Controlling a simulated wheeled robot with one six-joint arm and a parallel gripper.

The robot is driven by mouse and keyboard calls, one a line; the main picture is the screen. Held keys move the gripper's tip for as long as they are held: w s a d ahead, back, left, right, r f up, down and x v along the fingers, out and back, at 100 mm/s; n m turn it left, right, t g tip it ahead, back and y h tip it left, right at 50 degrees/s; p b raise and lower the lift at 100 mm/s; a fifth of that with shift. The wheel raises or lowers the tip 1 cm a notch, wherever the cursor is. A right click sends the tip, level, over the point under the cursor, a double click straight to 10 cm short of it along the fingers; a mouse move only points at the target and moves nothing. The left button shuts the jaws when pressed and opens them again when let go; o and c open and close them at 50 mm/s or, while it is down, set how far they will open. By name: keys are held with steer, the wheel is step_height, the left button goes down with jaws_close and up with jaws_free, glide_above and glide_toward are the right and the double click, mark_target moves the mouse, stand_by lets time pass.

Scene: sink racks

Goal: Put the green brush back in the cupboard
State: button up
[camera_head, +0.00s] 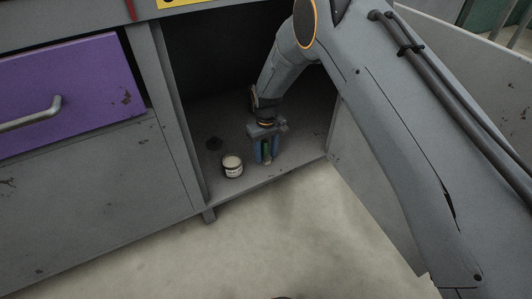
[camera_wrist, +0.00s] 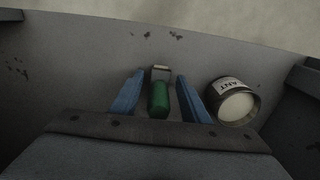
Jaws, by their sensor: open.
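The green brush (camera_wrist: 159,100) is on the cupboard floor, between the two blue fingers of my gripper (camera_wrist: 158,98) in the wrist view. There are visible gaps on both sides of it, so the open fingers are around it and apart from it. In the head view my gripper (camera_head: 266,151) reaches down inside the open cupboard (camera_head: 250,182), and the brush (camera_head: 266,152) shows as a green strip between the fingers. The brush's lower part is partly hidden by my gripper in the wrist view.
The cupboard's door (camera_head: 375,190) is open at right. A purple drawer (camera_head: 70,95) is at left.

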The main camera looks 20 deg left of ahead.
mark_target(266, 143)
steer(key=shift+r+p, duration=1.65)
steer(key=shift+r, duration=2.25)
